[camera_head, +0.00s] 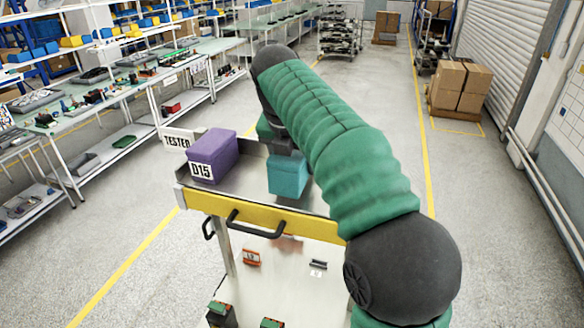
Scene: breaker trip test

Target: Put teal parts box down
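The teal parts box (288,176) is at the middle of the cart's metal top tray (238,188), near the front yellow edge. It is upright; I cannot tell whether it rests on the tray or hangs just above it. My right gripper (283,148) points down directly at the top of the teal box. Its fingertips are hidden, so its grip on the box does not show. My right arm covers the tray's right part. A purple box (214,156) labelled D15 stands on the tray to the left. My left gripper is not in view.
A TESTER sign (178,139) stands at the tray's left side. The cart has a yellow front edge (250,212) and a black handle (256,226). Workbenches with parts (110,90) line the left. Cardboard boxes (462,84) stand at the back right. The floor around is clear.

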